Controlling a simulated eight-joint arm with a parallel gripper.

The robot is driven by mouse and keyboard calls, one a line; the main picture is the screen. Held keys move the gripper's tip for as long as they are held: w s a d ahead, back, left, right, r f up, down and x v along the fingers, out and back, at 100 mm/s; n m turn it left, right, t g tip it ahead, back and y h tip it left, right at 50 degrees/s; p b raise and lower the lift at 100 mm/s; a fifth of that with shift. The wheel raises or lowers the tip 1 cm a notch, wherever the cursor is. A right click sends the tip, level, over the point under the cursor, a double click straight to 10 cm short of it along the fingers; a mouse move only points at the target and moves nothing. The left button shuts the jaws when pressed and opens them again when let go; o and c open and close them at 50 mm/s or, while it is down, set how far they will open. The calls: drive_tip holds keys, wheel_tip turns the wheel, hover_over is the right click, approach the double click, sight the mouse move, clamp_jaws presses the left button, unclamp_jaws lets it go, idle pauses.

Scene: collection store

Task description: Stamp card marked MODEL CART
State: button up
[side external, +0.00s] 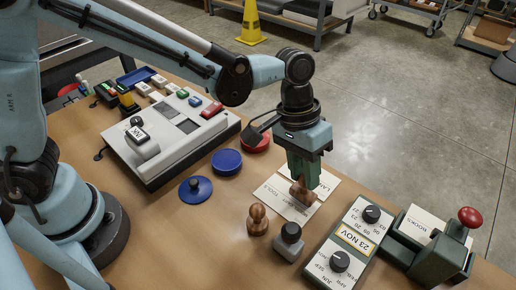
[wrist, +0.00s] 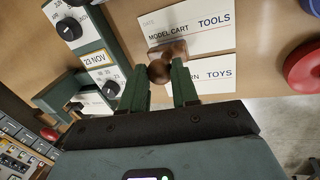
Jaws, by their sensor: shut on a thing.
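My gripper (side external: 303,178) is shut on a brown wooden stamp (side external: 303,194) above the cards. In the wrist view the stamp (wrist: 168,51) shows between my green fingers (wrist: 159,90). The card marked MODEL CART, TOOLS (wrist: 207,22) lies flat on the table, and the stamp covers part of its lower edge. It shows in the side view as the nearer card (side external: 278,204). A second card ending in TOYS (wrist: 220,70) lies beside it, partly hidden by my fingers and the stamp. I cannot tell whether the stamp touches a card.
A second wooden stamp (side external: 258,220) and a dark-topped block stamp (side external: 289,241) stand near the cards. A dial device reading 23 NOV (side external: 352,243) and a red-knobbed press (side external: 448,248) are at right. A blue disc (side external: 226,162), blue lid (side external: 195,189) and red disc (side external: 255,141) lie behind left.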

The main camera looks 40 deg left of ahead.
drive_tip(key=shift+r, duration=2.95)
